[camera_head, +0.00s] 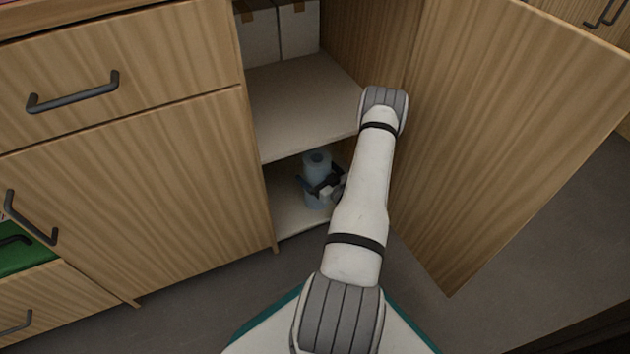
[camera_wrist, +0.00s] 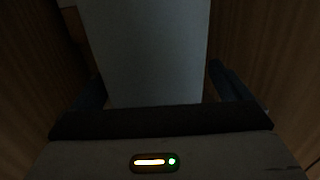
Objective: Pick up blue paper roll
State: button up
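The blue paper roll (camera_head: 317,166) stands upright on the lower shelf inside the open cabinet. Its hollow top shows in the head view. In the wrist view, the roll (camera_wrist: 150,50) fills the middle as a pale blue-grey shape, dim and close up. My gripper (camera_head: 319,185) reaches into the lower compartment, with its dark fingers on either side of the roll. In the wrist view, my gripper (camera_wrist: 157,85) has one finger close by each edge of the roll. Whether both fingers press on it is too dark to tell.
The upper shelf board (camera_head: 300,105) lies above the roll, with white boxes (camera_head: 277,30) on it. The open cabinet door (camera_head: 490,130) stands to the right of my arm. Closed drawers and a closed door (camera_head: 130,200) are on the left. The lower shelf (camera_head: 287,215) has bare room at its front.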

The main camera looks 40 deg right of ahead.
jog(key=shift+s+d, duration=0.2)
jog(key=shift+d, duration=0.05)
jog(key=c, duration=1)
